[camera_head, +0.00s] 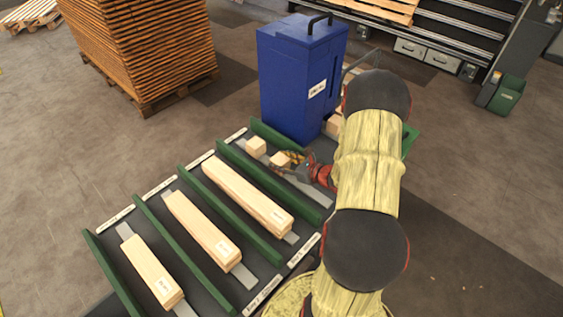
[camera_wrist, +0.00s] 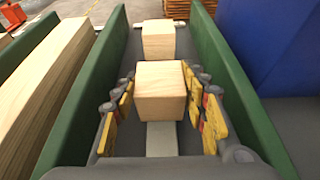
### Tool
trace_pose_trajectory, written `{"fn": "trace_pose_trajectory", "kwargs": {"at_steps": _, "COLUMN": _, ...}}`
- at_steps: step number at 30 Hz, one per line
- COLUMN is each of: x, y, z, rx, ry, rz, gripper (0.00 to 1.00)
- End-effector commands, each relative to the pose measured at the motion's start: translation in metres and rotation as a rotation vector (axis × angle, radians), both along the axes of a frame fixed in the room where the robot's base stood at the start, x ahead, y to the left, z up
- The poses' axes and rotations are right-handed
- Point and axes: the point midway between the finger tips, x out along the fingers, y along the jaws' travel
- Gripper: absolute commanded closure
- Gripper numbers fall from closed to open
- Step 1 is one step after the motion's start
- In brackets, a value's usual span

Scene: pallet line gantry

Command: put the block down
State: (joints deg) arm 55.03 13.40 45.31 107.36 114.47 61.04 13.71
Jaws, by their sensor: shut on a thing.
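A small pale wooden block (camera_wrist: 160,92) sits between the yellow-padded fingers of my gripper (camera_wrist: 162,112) in the wrist view. My gripper is shut on it. In the head view my gripper (camera_head: 296,162) is low in the lane nearest the blue cabinet, with the block (camera_head: 279,160) at its tips. Whether the block touches the grey strip below it, I cannot tell. A second small block (camera_head: 256,146) stands farther along the same lane, and it also shows in the wrist view (camera_wrist: 158,40), apart from the held block.
Green dividers (camera_head: 226,199) separate the lanes. Long labelled beams (camera_head: 245,195) lie in the other lanes. A blue cabinet (camera_head: 290,85) stands close behind my gripper's lane. A stack of boards (camera_head: 140,45) stands at the back left. The left floor is clear.

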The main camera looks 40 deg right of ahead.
Motion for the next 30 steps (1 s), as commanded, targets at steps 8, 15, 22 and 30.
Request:
{"fn": "trace_pose_trajectory", "kwargs": {"at_steps": 8, "x": 0.0, "y": 0.0, "z": -0.001, "rx": 0.0, "ry": 0.0, "rz": 0.0, "gripper": 0.44}}
{"fn": "trace_pose_trajectory", "kwargs": {"at_steps": 15, "x": 0.0, "y": 0.0, "z": -0.001, "rx": 0.0, "ry": 0.0, "rz": 0.0, "gripper": 0.39}}
{"fn": "trace_pose_trajectory", "kwargs": {"at_steps": 22, "x": 0.0, "y": 0.0, "z": 0.002, "rx": 0.0, "ry": 0.0, "rz": 0.0, "gripper": 0.39}}
{"fn": "trace_pose_trajectory", "kwargs": {"at_steps": 30, "x": -0.041, "y": -0.005, "z": 0.021, "rx": 0.001, "ry": 0.0, "rz": -0.006, "gripper": 0.39}}
